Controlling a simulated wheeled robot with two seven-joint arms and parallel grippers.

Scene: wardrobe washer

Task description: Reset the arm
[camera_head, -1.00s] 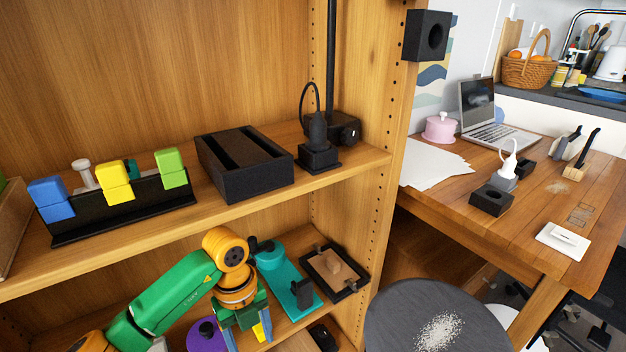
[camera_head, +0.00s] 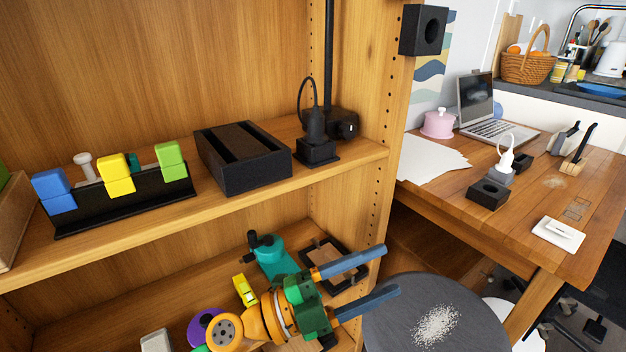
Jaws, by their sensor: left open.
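My left gripper (camera_head: 372,283) is at the bottom middle, in front of the lower shelf and the cabinet's right side panel. Its two blue-grey fingers point right and stand apart, with nothing between them. The green and orange wrist of my left arm (camera_head: 277,318) covers part of the lower shelf. My right gripper is not in view.
The lower shelf (camera_head: 190,308) holds a teal stand (camera_head: 270,257), a dark-framed tray (camera_head: 325,252), a yellow piece (camera_head: 245,290) and a purple round thing (camera_head: 203,326). A round grey top with white grains (camera_head: 480,318) lies right of the fingers. A wooden desk (camera_head: 548,205) stands behind.

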